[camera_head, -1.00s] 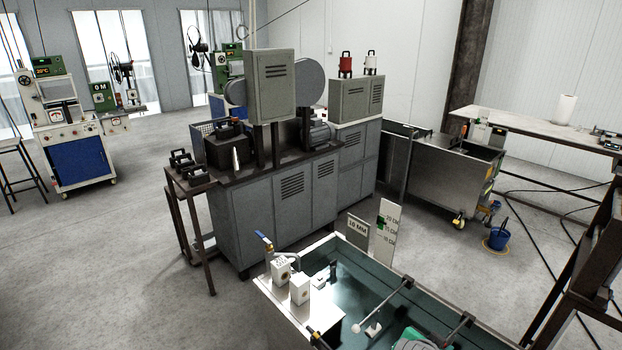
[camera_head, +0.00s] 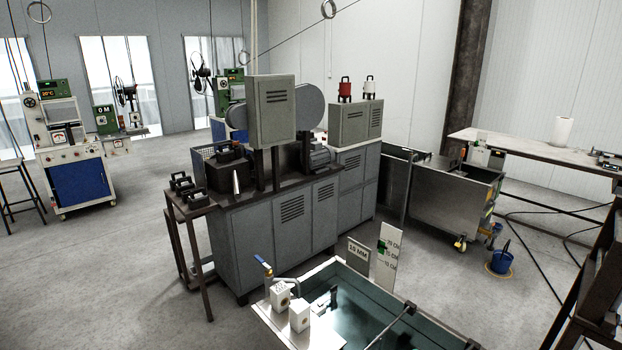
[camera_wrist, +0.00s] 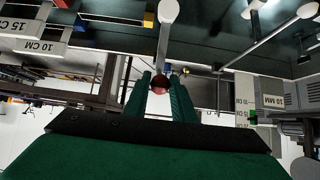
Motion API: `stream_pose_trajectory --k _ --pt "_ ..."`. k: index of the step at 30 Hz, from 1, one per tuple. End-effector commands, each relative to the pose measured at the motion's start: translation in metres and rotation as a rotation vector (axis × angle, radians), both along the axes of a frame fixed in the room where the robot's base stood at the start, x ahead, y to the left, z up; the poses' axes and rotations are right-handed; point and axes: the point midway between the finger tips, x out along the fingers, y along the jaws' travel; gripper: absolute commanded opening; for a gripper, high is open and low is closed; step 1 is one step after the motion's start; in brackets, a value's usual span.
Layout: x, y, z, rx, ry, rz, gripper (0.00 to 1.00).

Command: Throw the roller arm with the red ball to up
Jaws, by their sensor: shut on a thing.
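In the wrist view my gripper (camera_wrist: 160,79) has its two green fingers on either side of a red ball (camera_wrist: 160,86) and is shut on it. A pale grey arm (camera_wrist: 165,42) with a rounded end runs from the top of the picture down to the ball between the fingers. This looks like the roller arm. The fingers partly hide the ball. The head view shows neither my gripper nor the red ball.
In the wrist view another rod with a white ball end (camera_wrist: 307,10) is at upper right. The head view shows a water trough (camera_head: 335,240) at the bottom, with a 10 MM sign (camera_head: 358,252) and a centimetre sign (camera_head: 389,255) behind it. A grey machine cabinet (camera_head: 292,222) stands behind the trough.

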Motion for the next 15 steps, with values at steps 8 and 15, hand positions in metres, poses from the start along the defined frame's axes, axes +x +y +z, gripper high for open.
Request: stream_pose_trajectory --k 8,15 --pt "0.003 -0.007 0.009 -0.003 -0.003 -0.006 0.00" --pt "0.005 -0.011 0.016 -0.002 -0.002 -0.006 0.00"
